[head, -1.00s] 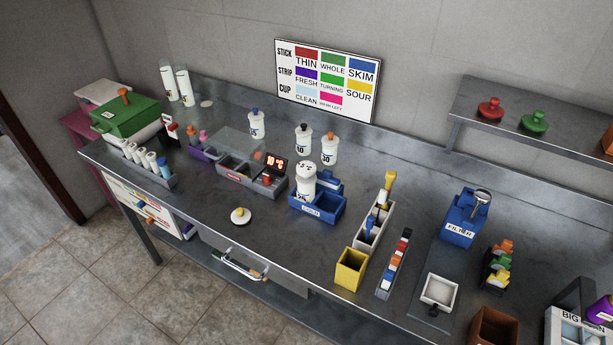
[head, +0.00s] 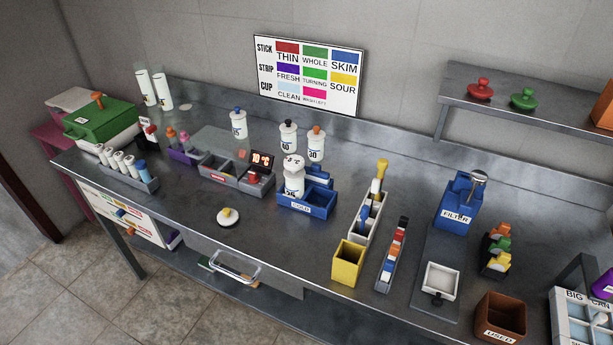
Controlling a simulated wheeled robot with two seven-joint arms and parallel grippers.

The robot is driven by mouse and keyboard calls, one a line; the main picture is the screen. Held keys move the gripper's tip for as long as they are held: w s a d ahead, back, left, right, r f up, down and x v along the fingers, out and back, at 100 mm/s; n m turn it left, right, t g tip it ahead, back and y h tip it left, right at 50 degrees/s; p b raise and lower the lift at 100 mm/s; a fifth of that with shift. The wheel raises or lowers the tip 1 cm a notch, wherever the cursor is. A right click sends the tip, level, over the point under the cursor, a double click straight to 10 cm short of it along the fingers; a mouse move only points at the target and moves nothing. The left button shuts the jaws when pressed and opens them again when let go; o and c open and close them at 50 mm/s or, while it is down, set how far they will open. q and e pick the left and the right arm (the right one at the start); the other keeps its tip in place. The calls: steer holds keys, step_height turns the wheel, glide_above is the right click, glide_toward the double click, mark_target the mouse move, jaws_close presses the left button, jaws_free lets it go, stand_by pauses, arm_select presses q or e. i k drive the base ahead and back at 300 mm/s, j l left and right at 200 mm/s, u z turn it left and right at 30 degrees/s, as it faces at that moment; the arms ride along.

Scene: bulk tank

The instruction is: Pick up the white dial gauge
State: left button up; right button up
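No thing in the head view is clearly readable as a dial gauge. A white round disc with a yellow knob (head: 228,217) lies flat on the counter, left of centre near the front edge. A white upright piece with a rounded, dark-marked top (head: 293,163) stands at the blue COLD holder (head: 318,207); its lower part is partly hidden by the holder. I cannot tell which of these, if either, is the gauge. Neither of my grippers shows in the view.
The metal counter (head: 290,245) is clear around the disc. A yellow bin (head: 347,263) and a white rack (head: 362,233) stand to the right.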

mark_target(294, 163)
steer(key=j+z, duration=0.4)
steer(key=k+j+z, duration=0.1)
steer(key=z, duration=0.3)
steer(key=k+j+z, duration=0.15)
steer(key=j+z, duration=0.25)
